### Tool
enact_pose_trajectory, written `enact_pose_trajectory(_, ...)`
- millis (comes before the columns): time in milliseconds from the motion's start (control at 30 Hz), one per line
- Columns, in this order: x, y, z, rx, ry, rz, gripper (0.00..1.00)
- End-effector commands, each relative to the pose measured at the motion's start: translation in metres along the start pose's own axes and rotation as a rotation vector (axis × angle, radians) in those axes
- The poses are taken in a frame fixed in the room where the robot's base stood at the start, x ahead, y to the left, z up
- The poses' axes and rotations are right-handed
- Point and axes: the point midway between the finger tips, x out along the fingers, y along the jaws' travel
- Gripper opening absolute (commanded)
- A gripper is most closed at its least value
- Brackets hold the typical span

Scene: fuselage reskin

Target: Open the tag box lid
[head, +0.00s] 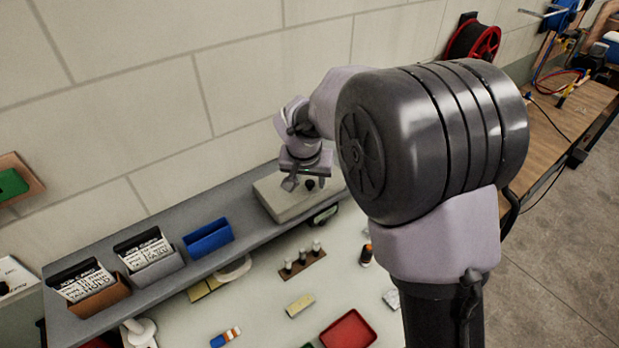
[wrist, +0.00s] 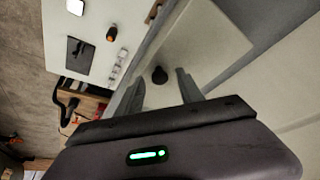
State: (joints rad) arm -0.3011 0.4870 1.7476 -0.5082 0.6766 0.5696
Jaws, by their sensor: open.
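The tag box (head: 277,205) is a pale, flat box on the grey shelf against the wall, in the head view. Its light lid (wrist: 208,42) fills the upper middle of the wrist view, and it looks closed. A dark round knob (wrist: 159,75) stands on the lid; it also shows in the head view (head: 309,184). My gripper (head: 301,184) is just over the lid, fingers pointing down. In the wrist view my gripper (wrist: 162,85) is open, with the knob between the fingertips and a gap on each side. My arm hides the box's right end.
The grey shelf (head: 165,287) also holds a blue bin (head: 208,238) and two card holders left of the box. Below, the pale worktop (head: 262,285) carries a red tray (head: 348,330) and several small items. The wall is close behind the box.

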Motion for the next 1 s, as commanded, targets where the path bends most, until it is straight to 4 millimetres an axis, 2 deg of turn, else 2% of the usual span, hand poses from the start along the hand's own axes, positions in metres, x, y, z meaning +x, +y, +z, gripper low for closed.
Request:
enact_pose_trajectory(67,-0.0002,0.0000,0.0000,0.000,0.000,0.000,0.40)
enact_pose_trajectory(267,-0.0003,0.0000,0.0000,0.000,0.000,0.000,0.01)
enact_pose_trajectory(1000,-0.0006,-0.0001,-0.0003,-0.001,0.001,0.000,0.00)
